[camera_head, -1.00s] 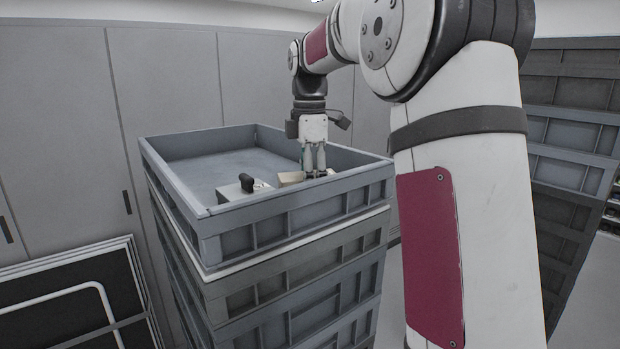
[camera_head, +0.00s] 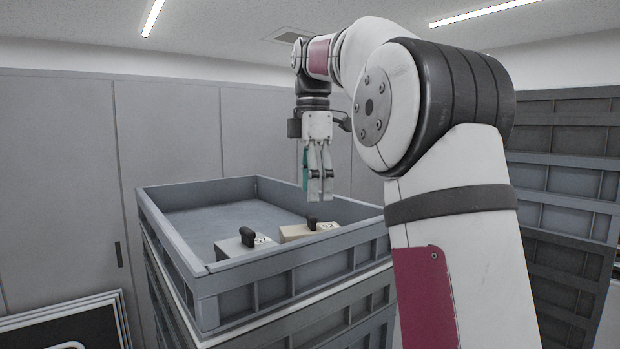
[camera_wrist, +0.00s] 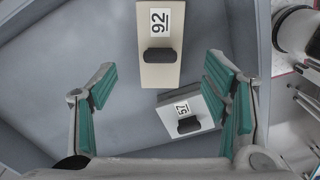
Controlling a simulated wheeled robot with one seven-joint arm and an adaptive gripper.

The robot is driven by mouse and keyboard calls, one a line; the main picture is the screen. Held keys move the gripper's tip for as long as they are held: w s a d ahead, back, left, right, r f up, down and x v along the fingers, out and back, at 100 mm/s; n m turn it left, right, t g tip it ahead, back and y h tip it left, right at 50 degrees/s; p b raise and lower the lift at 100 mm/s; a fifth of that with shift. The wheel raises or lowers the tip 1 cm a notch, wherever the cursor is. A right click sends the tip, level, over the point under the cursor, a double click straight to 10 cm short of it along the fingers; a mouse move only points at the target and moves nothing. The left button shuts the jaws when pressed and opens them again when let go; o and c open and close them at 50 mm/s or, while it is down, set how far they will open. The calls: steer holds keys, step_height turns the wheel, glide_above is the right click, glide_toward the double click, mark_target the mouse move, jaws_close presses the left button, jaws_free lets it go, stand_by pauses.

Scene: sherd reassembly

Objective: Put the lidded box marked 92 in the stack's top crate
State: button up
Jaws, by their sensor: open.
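The lidded box marked 92 (camera_wrist: 160,72) is cream with a dark knob on its lid. It lies inside the stack's top crate (camera_head: 290,262), near its front wall, and also shows in the head view (camera_head: 296,233). My gripper (camera_head: 320,198) hangs above this box with its fingers pointing down. In the wrist view my gripper (camera_wrist: 165,103) is open with teal pads wide apart and nothing between them. The box stands clear of the fingers. Its lower part is hidden by the crate wall in the head view.
A second lidded box, grey-white and marked 57 (camera_wrist: 187,115), sits beside it in the same crate and shows in the head view (camera_head: 241,243). The crate's back and left are empty. Another crate stack (camera_head: 565,180) stands at the right. Grey cabinets line the wall.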

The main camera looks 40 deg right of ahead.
steer(key=shift+r, duration=1.25)
steer(key=shift+s, duration=0.1)
